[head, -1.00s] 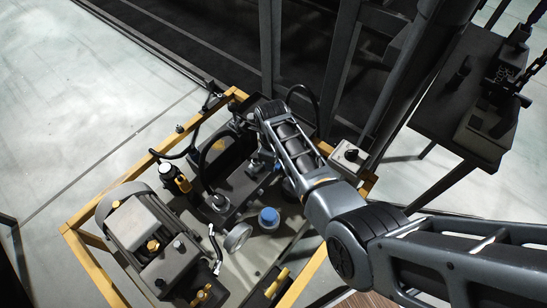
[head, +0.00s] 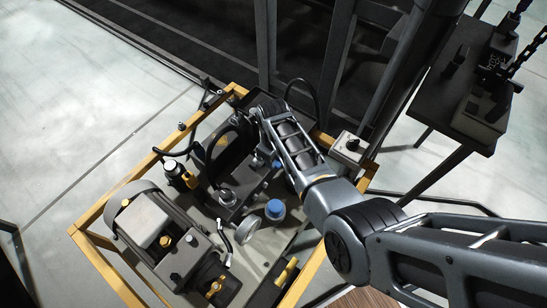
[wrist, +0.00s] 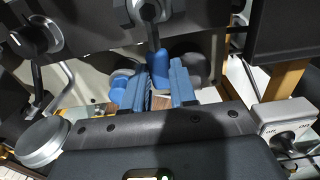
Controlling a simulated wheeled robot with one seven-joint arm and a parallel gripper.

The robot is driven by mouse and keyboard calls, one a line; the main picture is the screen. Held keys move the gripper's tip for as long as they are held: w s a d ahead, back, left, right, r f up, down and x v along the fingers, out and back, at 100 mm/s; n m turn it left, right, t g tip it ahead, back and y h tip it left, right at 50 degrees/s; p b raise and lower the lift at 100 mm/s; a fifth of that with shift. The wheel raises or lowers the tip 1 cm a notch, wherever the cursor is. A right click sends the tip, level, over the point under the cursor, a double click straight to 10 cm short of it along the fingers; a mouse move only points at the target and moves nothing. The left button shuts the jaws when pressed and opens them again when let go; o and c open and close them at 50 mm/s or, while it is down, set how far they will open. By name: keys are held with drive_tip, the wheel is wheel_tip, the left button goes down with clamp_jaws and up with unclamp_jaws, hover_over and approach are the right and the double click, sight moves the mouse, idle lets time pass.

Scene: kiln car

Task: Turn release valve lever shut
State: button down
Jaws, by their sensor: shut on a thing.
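The release valve lever (wrist: 160,67) has a dark stem and a blue grip. In the wrist view its stem hangs down from a metal hub (wrist: 148,10) at the top middle. My gripper (wrist: 160,88) has blue finger pads on either side of the blue grip and is shut on it. In the head view my gripper (head: 268,162) is low over the middle of the power unit, mostly covered by my own wrist. The lever cannot be made out clearly there.
A blue cap (head: 274,208) and a round gauge (head: 241,236) are close by. A grey switch box (head: 350,149) stands right of my wrist. A yellow frame (head: 103,207) surrounds the unit, with a motor (head: 146,222) at left. A dark post stands behind.

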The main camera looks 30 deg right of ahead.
drive_tip(key=c, duration=0.9)
unclamp_jaws()
wheel_tip(320, 180, up, 8)
drive_tip(key=shift+f+p, duration=0.1)
drive_tip(key=shift+p, duration=0.4)
